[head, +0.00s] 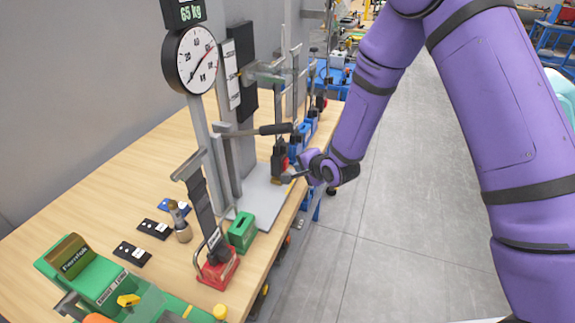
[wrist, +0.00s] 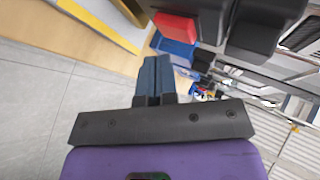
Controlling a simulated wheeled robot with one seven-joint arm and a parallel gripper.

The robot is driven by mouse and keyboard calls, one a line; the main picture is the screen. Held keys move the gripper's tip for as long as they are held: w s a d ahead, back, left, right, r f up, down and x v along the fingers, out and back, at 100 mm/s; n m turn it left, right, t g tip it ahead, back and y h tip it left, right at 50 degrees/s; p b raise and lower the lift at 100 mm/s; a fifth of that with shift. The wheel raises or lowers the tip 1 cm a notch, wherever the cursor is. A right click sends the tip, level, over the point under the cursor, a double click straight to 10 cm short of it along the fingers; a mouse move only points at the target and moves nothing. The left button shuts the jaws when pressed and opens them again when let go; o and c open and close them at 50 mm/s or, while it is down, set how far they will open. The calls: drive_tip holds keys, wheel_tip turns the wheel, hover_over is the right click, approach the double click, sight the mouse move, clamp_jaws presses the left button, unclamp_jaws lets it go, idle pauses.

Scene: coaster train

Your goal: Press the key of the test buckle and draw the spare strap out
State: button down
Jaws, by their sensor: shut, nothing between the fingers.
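A dark buckle (head: 278,164) with a red part stands on the grey base plate of the test stand, at the table's right edge in the head view. My gripper (head: 288,179) is beside it, fingertips pointing left, low near the plate; contact cannot be told. In the wrist view my gripper (wrist: 153,66) is shut and empty, its fingers together. A large dark body (wrist: 262,28) is close at the upper right, and a red key-like block (wrist: 176,27) on a blue part lies beyond the fingertips. Another red buckle (head: 218,269) with a dark strap (head: 203,212) stands nearer. Which strap is the spare is unclear.
A dial gauge (head: 190,59) tops the stand's post, and a lever with a dark grip (head: 276,129) reaches out above the buckle. A green block (head: 242,232) and a green fixture (head: 85,275) are on the wooden table (head: 130,190). Open floor (head: 390,225) lies right.

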drive_tip(key=shift+w+a, duration=0.35)
drive_tip(key=shift+a, duration=0.5)
idle(1.0)
drive_tip(key=shift+d, duration=0.1)
drive_tip(key=shift+s+d, duration=0.35)
drive_tip(key=shift+d, duration=0.35)
drive_tip(key=shift+s+d, duration=0.3)
drive_tip(key=shift+d, duration=0.5)
drive_tip(key=shift+s+d, duration=0.35)
drive_tip(key=shift+d, duration=0.4)
drive_tip(key=shift+s+d, duration=0.3)
drive_tip(key=shift+d, duration=0.5)
